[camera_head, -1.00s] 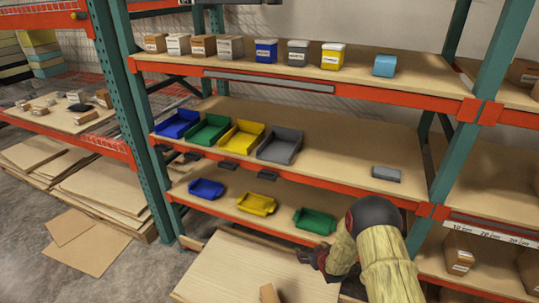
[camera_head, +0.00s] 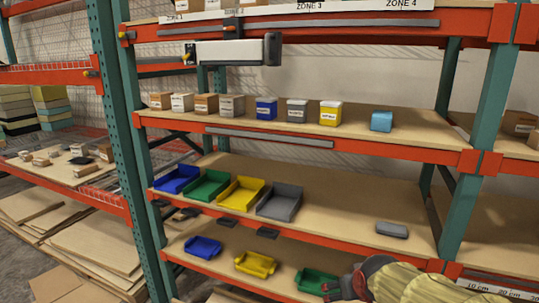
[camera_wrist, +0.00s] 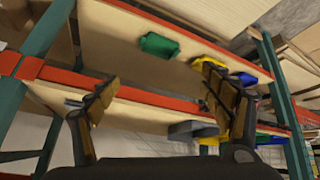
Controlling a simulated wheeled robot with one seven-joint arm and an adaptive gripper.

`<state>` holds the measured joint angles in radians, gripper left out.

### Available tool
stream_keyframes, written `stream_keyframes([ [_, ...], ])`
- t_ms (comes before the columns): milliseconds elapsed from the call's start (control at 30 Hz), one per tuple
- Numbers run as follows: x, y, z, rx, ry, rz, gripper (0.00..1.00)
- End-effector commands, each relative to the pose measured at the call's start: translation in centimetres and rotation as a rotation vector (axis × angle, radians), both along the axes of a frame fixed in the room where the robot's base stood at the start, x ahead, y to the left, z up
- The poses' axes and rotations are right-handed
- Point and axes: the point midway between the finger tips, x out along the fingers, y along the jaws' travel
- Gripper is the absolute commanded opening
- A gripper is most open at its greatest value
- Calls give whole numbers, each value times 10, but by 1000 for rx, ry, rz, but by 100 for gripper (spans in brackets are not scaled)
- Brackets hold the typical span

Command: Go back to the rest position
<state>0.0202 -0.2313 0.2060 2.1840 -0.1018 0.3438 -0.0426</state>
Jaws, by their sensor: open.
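My gripper (camera_wrist: 160,95) is open, with its two fingers spread apart and nothing between them in the wrist view. In the head view, my arm shows at the bottom right edge, and the gripper end is in front of the right side of the green bin (camera_head: 312,280) on the lower shelf. The fingers are not clear there. In the wrist view, the shelving appears rotated, and the green bin (camera_wrist: 159,45) shows beyond the fingers. I cannot tell how far the gripper is from the shelf.
The upper shelf holds several small boxes and a light-blue block (camera_head: 381,121). Teal posts (camera_head: 463,215) and orange beams (camera_head: 330,243) frame the rack.

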Motion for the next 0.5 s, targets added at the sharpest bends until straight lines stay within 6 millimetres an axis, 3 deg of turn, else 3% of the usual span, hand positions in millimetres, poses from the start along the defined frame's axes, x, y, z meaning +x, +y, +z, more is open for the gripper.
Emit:
stream_keyframes([
  [33,-21,1,12,6,2,-9,80],
  [200,-98,6,35,37,47,-41,80],
  [400,-184,13,42,75,100,-66,80],
  [500,-215,16,41,90,120,-73,80],
])
